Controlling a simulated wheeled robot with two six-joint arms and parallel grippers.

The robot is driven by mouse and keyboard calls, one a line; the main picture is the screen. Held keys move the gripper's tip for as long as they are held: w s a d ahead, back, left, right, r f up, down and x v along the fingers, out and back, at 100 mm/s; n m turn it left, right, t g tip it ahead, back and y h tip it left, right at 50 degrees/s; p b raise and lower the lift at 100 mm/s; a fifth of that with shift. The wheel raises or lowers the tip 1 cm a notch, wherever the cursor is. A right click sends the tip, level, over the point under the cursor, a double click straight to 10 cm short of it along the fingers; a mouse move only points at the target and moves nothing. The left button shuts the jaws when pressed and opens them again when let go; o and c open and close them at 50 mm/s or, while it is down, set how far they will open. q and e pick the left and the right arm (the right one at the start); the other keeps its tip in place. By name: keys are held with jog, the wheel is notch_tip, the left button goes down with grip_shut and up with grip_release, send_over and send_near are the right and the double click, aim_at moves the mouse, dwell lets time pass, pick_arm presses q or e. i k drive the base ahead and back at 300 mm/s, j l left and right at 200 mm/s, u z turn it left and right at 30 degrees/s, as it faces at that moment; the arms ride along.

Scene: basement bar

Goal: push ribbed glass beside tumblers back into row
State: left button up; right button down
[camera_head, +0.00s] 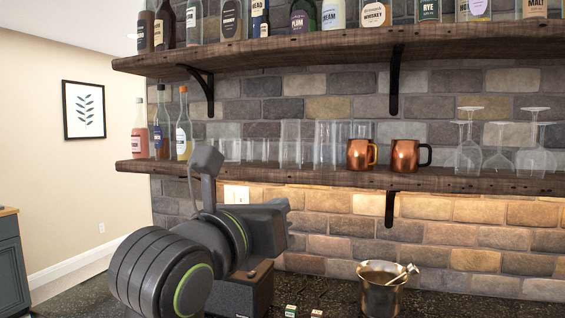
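On the lower wooden shelf (440,181), several short clear tumblers (230,150) stand in a row left of the middle. Right of them stands a tall clear glass (290,145), its base close to the shelf's front edge. Another tall clear glass (326,146) stands further right, with more clear glass behind it near the copper mugs. The ribbing is too faint to tell which glass is ribbed. My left arm comes in from the lower left, and its gripper (272,222) is below the shelf, apart from the glasses. Its fingertips cannot be made out. My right gripper is out of view.
Two copper mugs (361,154) stand right of the tall glasses, with upturned stemware (468,145) beyond. Bottles (183,128) stand at the shelf's left end. An upper shelf (340,46) with bottles hangs above. A metal bucket (383,291) sits on the dark counter.

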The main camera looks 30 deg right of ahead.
aim_at(291, 128)
jog(key=i+l, duration=0.7)
jog(key=i, duration=0.2)
